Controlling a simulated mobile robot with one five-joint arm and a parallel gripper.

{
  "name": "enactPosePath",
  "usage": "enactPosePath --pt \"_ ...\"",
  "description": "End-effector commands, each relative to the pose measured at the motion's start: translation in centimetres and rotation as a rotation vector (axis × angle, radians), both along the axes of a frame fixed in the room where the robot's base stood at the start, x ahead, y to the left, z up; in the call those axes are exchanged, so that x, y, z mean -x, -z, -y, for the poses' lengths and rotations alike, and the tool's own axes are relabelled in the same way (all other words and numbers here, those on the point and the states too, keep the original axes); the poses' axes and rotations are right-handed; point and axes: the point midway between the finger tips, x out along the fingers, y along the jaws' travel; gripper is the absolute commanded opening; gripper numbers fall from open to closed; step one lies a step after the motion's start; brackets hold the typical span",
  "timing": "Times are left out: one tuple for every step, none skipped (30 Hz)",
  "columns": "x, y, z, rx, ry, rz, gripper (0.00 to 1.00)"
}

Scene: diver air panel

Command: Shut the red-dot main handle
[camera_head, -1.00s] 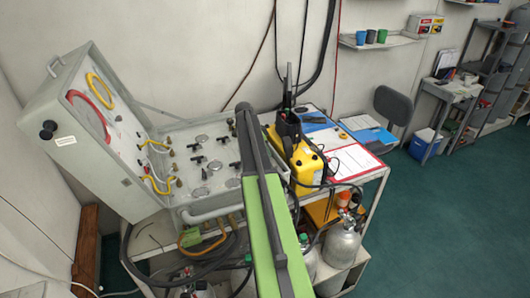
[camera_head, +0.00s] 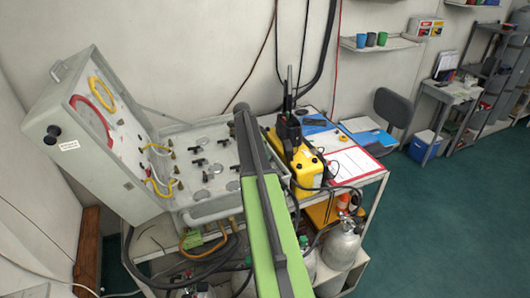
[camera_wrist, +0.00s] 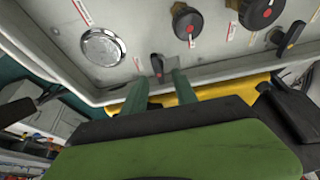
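The air panel is an open grey case (camera_head: 190,215) with round gauges and several black handles. In the wrist view, a small black lever handle (camera_wrist: 157,65) with what looks like a red spot stands between the fingertips of my gripper (camera_wrist: 160,78). The two green fingers are apart, one on each side of it; I cannot tell whether they touch it. Two larger round black knobs with red dots, one upper middle (camera_wrist: 186,22) and one upper right (camera_wrist: 260,12), show above. I cannot tell which is the main handle. In the head view my arm hides my gripper.
A round gauge (camera_wrist: 103,46) is left of my fingers. Another black lever (camera_wrist: 290,38) is at right. A yellow unit (camera_head: 308,170) stands close right of the case on the table. Gas cylinders (camera_head: 342,245) stand below. The green floor at right is clear.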

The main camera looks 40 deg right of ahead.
Motion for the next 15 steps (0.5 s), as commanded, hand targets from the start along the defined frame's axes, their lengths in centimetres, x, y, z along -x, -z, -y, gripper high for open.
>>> enactPosePath --pt "-0.1 -1.8 -0.4 0.000 -0.001 0.000 0.34" --pt "-0.2 -2.4 -0.6 0.000 -0.001 0.000 0.34" --pt "-0.3 -3.3 -0.8 0.000 -0.001 0.000 0.34" --pt "-0.4 -4.0 -1.1 0.000 0.000 0.001 0.34" --pt "-0.5 -4.7 -1.3 0.000 0.000 0.001 0.34" --pt "-0.7 -5.7 -1.6 0.000 0.000 0.001 0.34" --pt "-0.8 -6.4 -1.9 0.000 0.000 0.001 0.34" --pt "-1.0 -7.1 -2.2 0.000 -0.001 0.000 0.34" --pt "-1.1 -8.0 -2.5 -0.001 -0.001 0.001 0.34" --pt "-1.2 -8.6 -2.8 -0.001 -0.001 0.001 0.34" --pt "-1.3 -9.3 -3.1 -0.001 -0.001 0.001 0.34" --pt "-1.5 -10.2 -3.4 -0.001 -0.001 0.001 0.34" --pt "-1.6 -10.9 -3.6 -0.001 0.000 0.001 0.34" --pt "-1.7 -11.6 -3.9 -0.001 0.000 0.001 0.34" --pt "-1.9 -12.4 -4.2 -0.001 0.000 0.001 0.34"
